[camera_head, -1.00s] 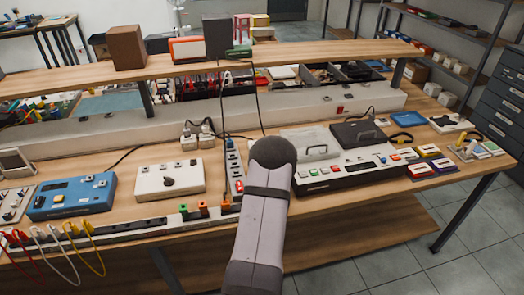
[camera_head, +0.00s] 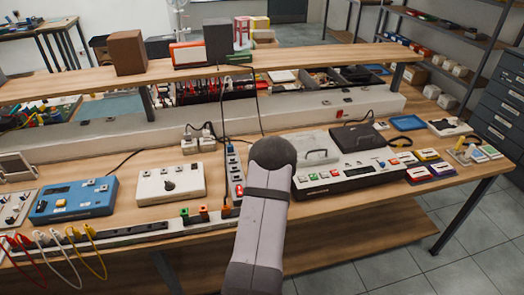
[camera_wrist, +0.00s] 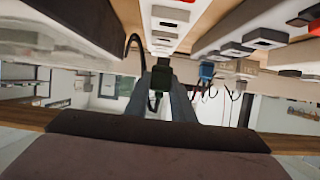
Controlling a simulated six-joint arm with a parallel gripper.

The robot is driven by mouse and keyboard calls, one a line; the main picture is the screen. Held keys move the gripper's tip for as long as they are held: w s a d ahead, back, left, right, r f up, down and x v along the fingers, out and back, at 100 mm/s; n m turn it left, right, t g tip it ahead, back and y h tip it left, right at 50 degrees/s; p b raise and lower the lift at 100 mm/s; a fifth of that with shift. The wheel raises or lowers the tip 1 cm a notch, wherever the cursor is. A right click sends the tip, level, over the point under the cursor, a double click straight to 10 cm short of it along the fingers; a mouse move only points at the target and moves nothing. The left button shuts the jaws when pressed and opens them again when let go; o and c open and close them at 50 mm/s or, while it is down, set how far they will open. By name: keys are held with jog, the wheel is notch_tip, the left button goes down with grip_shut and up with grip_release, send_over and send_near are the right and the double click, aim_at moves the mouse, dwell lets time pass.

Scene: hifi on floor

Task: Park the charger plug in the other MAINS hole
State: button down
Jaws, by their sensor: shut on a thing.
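In the wrist view my gripper (camera_wrist: 160,92) is shut on a dark green-black plug (camera_wrist: 161,75), held between its two blue-grey fingers. I take this to be the charger plug. A white socket strip (camera_wrist: 168,28) with red parts lies just beyond it; I cannot tell whether the plug touches it. In the head view the strip (camera_head: 235,175) lies on the bench, left of my forearm, which hides my gripper and the plug there. The MAINS label is not readable.
White plugs (camera_head: 207,142) stand behind the strip. A white box with a knob (camera_head: 170,183) and a blue instrument (camera_head: 75,198) stand to the left. A long control panel (camera_head: 350,176) is at the right. Dark cables (camera_head: 256,95) hang from the raised shelf (camera_head: 330,52).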

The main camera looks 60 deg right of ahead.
jog(key=s+a+r+p, duration=0.1)
jog(key=s+a+p, duration=0.1)
jog(key=a+p, duration=0.2)
jog(key=s+a+r+p, duration=0.1)
jog(key=s+a+p, duration=0.2)
jog(key=a, duration=0.7)
jog(key=s+a+r+p, duration=0.1)
jog(key=s+a+p, duration=0.1)
jog(key=a+p, duration=0.2)
jog(key=a, duration=0.3)
jog(key=shift+s+a+p, duration=0.15)
jog(key=shift+s+p, duration=0.15)
jog(key=shift+p, duration=0.05)
jog(key=shift+f, duration=0.2)
jog(key=shift+f+b, duration=1.8)
jog(key=shift+f, duration=0.4)
jog(key=shift+f+b, duration=0.95)
jog(key=shift+b, duration=0.05)
jog(key=c, duration=1.4)
grip_release()
jog(key=shift+c, duration=0.2)
